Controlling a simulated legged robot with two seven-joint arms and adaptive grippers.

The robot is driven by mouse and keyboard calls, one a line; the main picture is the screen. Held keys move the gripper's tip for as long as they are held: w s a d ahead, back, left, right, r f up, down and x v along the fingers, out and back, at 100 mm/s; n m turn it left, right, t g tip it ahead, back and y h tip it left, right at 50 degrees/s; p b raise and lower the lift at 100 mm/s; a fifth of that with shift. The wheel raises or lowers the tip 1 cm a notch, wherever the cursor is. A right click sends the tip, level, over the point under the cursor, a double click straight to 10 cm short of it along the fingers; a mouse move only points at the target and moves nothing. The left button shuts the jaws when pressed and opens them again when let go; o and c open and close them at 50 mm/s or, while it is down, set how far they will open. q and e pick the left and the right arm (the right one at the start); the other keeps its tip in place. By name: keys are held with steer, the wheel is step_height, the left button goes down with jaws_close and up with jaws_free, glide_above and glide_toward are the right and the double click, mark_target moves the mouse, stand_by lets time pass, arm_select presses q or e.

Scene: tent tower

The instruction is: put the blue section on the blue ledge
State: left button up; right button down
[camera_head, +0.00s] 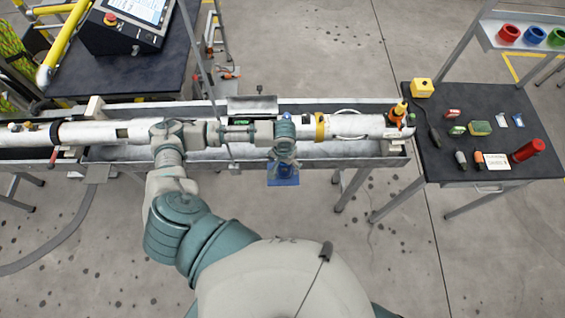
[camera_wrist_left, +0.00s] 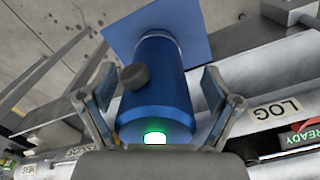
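The blue section (camera_wrist_left: 158,85) is a short blue cylinder with a dark knob on its side and a lit green light at its near end. In the left wrist view, its far end meets the square blue ledge (camera_wrist_left: 197,38), and it appears to stand on it. My left gripper (camera_wrist_left: 160,95) has one finger on each side of the section, with a visible gap on both sides. In the head view, my left gripper (camera_head: 286,158) is over the blue ledge (camera_head: 290,181) at the trough's front edge and mostly hides the section. My right gripper is not in view.
A long grey trough (camera_head: 330,155) holds white tube sections (camera_head: 350,125) behind my left gripper. A dark table (camera_head: 490,180) with small tools and a red cylinder stands at the right. A control console (camera_head: 125,25) stands at the back left. Open floor lies in front.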

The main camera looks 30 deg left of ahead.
arm_select(q)
steer(key=shift+d+r+p, duration=0.1)
steer(key=shift+r+p, duration=0.15)
steer(key=shift+p, duration=0.05)
steer(key=r+p, duration=0.1)
steer(key=r, duration=0.2)
steer(key=r+p, duration=0.1)
steer(key=r, duration=0.3)
steer(key=r+p, duration=0.1)
steer(key=r, duration=0.2)
steer(key=shift+a+r, duration=0.35)
steer(key=shift+d+r, duration=0.1)
steer(key=shift+r, duration=0.35)
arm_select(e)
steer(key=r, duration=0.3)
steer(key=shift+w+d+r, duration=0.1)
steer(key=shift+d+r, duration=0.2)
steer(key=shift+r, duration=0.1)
